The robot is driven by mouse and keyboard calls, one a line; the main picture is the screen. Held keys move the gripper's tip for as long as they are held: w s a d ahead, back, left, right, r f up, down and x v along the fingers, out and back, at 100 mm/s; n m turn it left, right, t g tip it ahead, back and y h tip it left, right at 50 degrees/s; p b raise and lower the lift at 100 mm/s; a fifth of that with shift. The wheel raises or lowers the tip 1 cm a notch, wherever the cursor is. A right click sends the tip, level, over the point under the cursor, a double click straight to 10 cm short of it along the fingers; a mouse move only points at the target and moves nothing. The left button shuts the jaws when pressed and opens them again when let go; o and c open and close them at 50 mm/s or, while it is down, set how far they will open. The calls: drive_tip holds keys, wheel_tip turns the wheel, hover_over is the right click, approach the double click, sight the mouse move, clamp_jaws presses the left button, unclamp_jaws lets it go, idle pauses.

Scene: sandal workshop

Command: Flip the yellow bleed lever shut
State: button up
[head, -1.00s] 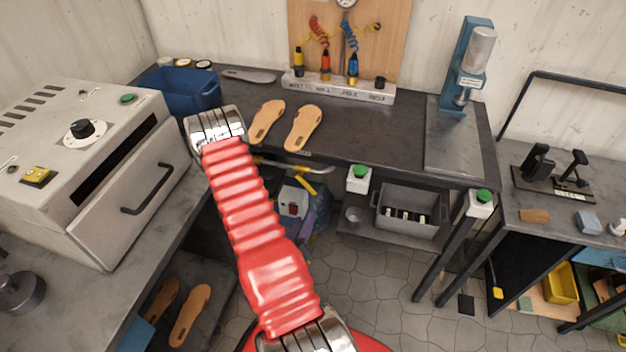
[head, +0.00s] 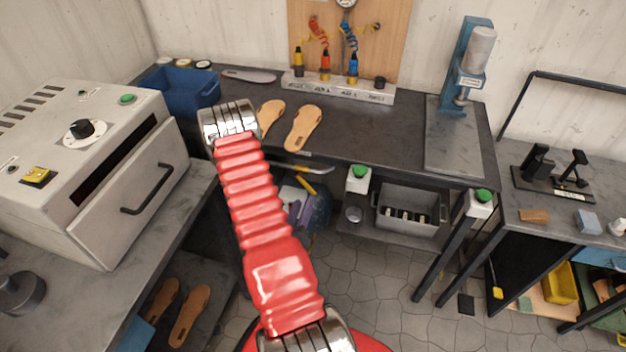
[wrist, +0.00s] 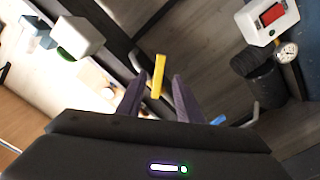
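The yellow bleed lever (wrist: 158,76) is a short flat bar. In the head view, the lever (head: 305,184) shows under the bench's front edge, beside a grey pipe. My gripper (wrist: 158,82) is open, its two dark purple fingers on either side of the lever in the wrist view. I cannot tell whether either finger touches it. In the head view, the purple fingers of my gripper (head: 294,208) show just below the lever, partly behind my red arm. The lever's lower end and its mount are not clear.
A white box with a red switch (wrist: 270,18), a gauge (wrist: 288,52) and a black cylinder (wrist: 262,85) lie right of the lever. A white green-button box (head: 358,180) hangs from the bench edge. A grey bin (head: 408,210) sits on the shelf to the right.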

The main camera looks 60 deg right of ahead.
drive_tip(key=w+d, duration=0.1)
drive_tip(key=d, duration=1)
drive_tip(key=shift+w, duration=0.4)
drive_tip(key=shift+d, duration=0.1)
clamp_jaws()
